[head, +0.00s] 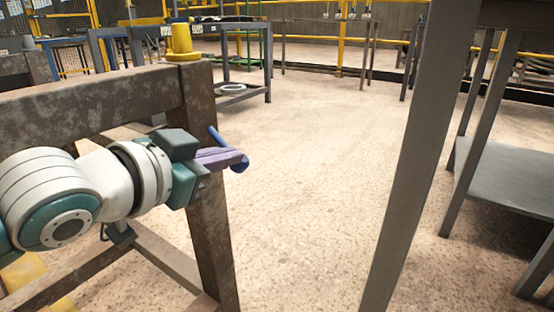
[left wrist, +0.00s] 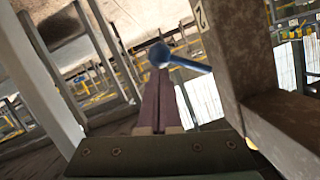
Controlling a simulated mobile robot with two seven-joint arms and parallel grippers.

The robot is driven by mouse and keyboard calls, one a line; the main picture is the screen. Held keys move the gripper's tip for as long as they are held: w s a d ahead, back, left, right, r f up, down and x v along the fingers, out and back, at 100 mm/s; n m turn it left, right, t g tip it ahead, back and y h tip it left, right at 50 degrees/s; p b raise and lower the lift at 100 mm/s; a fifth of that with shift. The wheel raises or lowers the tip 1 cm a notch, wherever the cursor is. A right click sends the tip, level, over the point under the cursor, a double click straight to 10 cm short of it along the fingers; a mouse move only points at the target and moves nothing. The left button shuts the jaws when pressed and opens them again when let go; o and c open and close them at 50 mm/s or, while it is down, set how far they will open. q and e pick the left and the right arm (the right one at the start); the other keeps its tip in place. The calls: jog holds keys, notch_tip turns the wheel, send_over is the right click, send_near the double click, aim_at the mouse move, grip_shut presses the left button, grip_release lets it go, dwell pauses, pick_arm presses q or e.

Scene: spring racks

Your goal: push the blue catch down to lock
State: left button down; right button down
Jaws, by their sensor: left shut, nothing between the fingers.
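The blue catch (head: 216,136) is a blue rod on the right side of a rusty brown rack post (head: 213,240). In the left wrist view the catch (left wrist: 185,64) has a round end and runs right toward the post. My left gripper (head: 240,160) is shut, with its purple fingers level beside the post. In the head view its tips are at the lower part of the catch and partly cover it. In the left wrist view the fingertips (left wrist: 160,72) lie right at the catch's round end. I cannot tell if they touch. My right gripper is out of view.
A yellow cone-shaped piece (head: 181,43) tops the rusty post. A grey post (head: 422,150) stands upright to the right, with a grey metal shelf (head: 510,178) beyond it. The concrete floor (head: 310,160) between the posts is clear. Yellow railings run along the back.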

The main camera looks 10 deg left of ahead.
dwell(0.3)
pick_arm(q)
jog(key=shift+w+a+f+m, duration=0.1)
jog(key=shift+f+m, duration=0.05)
jog(key=shift+f, duration=0.2)
jog(key=shift+w+a+f+m, duration=0.1)
jog(key=shift+f+m, duration=0.05)
jog(key=shift+f, duration=0.2)
jog(key=shift+r, duration=0.1)
